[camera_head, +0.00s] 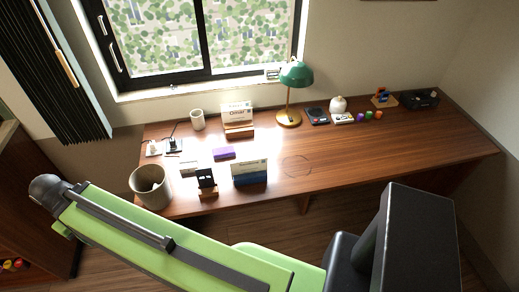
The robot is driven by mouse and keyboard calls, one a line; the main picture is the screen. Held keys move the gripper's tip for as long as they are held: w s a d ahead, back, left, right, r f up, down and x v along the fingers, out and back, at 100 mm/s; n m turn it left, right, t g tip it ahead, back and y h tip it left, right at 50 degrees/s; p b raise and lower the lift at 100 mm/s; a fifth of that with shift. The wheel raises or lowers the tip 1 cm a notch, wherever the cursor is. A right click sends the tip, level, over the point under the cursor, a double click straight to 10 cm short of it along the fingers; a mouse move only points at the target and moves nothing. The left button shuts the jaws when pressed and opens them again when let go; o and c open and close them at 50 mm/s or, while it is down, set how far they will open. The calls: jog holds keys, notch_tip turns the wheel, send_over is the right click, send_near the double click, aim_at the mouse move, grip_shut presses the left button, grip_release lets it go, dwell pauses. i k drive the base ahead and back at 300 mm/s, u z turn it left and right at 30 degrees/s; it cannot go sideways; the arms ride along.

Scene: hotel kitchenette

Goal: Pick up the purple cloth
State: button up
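A small purple item (224,153), which looks like the folded purple cloth, lies flat on the wooden desk (330,163). It is left of the middle of the desk, in a bright sunlit patch. A blue and white box-like item stands in front of it to the right, and a white card holder stands behind it. My green arm crosses the lower part of the picture, in front of the desk. My gripper's fingers cannot be made out in this view, and nothing touches the purple item.
Around it are a grey bin (150,187), a white cup (197,120), a dark phone-stand-like item (207,182), the blue and white item (250,173) and the card holder (238,118). A green lamp (295,75) stands behind. The desk's right front is clear.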

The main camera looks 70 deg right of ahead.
aim_at(229, 151)
jog(key=z, duration=0.15)
jog(key=i, duration=1)
